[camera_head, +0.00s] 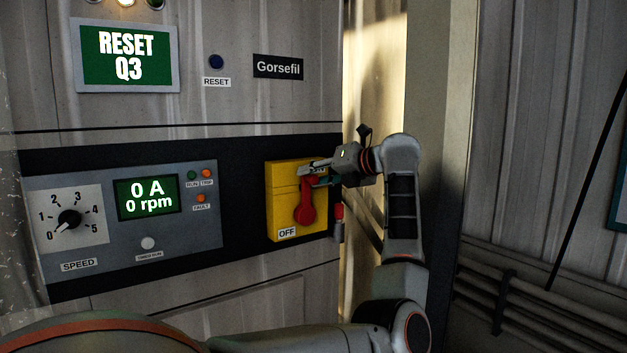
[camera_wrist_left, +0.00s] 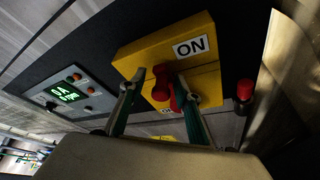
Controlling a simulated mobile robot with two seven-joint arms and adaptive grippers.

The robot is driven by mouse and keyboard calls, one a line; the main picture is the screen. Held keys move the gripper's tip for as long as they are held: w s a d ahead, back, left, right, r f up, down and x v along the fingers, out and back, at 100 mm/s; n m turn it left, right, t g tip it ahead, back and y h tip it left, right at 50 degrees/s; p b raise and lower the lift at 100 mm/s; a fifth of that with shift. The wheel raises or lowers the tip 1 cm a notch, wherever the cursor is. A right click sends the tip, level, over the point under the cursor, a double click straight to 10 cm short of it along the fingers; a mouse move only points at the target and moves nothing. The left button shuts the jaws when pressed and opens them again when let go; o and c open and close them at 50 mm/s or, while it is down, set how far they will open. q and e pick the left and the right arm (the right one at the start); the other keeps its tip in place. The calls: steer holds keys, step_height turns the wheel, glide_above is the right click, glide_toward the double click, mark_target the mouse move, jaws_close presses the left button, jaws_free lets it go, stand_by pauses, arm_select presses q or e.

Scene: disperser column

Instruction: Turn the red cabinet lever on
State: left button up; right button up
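The red lever (camera_head: 305,211) is mounted on a yellow switch plate (camera_head: 283,178) on the cabinet front. Its red part spans from low on the plate up to my left gripper (camera_head: 318,174). The "OFF" label shows at the plate's lower edge; the gripper covers most of the upper label. In the left wrist view, the "ON" label is clear, and the red lever (camera_wrist_left: 161,86) lies between the two fingers of my left gripper (camera_wrist_left: 163,86). The fingers are apart, one on each side; I cannot tell whether either touches it. My right gripper is not in view.
A red-topped cylinder (camera_head: 339,213) hangs just right of the plate, close to my wrist. A control panel with a speed dial (camera_head: 69,219) and green display (camera_head: 146,197) is left. A "RESET Q3" screen (camera_head: 126,56) is above. A grey post (camera_head: 441,110) stands right of my arm.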

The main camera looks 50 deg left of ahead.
arm_select(q)
step_height(320, 180, up, 9)
steer(key=shift+s+r, duration=0.1)
stand_by(0.3)
stand_by(0.4)
